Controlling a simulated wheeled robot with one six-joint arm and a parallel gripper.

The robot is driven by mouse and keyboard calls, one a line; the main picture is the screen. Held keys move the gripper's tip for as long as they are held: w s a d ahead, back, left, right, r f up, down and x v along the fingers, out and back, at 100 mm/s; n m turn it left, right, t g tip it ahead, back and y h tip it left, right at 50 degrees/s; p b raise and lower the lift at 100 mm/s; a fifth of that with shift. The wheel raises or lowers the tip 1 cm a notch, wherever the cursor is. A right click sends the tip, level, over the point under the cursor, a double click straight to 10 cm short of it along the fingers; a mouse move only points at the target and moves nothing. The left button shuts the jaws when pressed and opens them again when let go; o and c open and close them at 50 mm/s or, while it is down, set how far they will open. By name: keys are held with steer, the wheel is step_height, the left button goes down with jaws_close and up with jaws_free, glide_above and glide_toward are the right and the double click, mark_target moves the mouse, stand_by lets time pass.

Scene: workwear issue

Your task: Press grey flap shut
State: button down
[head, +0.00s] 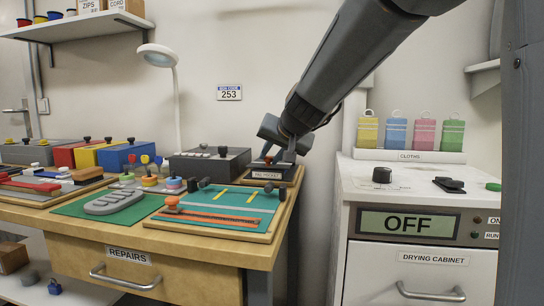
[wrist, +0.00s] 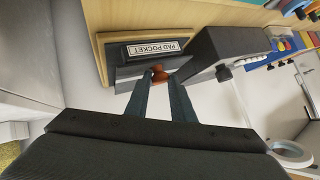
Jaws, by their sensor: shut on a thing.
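The pad pocket (head: 267,175), a dark box with a white label, sits on a wooden board at the back right of the bench. It also shows in the wrist view, its label (wrist: 153,49) upside down. A grey flap (wrist: 127,72) lies beside the label and carries an orange-red knob (wrist: 159,77). My gripper (wrist: 160,82) is shut on this knob, one finger on each side. In the head view my gripper (head: 278,157) comes down over the pocket from the upper right and hides part of it. I cannot tell whether the flap is fully closed.
A dark grey box (head: 210,163) stands just left of the pocket. In front lies a green board (head: 225,208) with a zip and an orange knob. A white drying cabinet (head: 420,215) reading OFF stands right. A lamp (head: 158,56) rises behind the bench.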

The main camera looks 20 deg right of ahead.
steer(key=shift+s+a+f, duration=0.1)
steer(key=shift+a, duration=0.05)
steer(key=c, duration=1.8)
jaws_free()
steer(key=shift+p+v, duration=0.9)
steer(key=shift+v, duration=3.1)
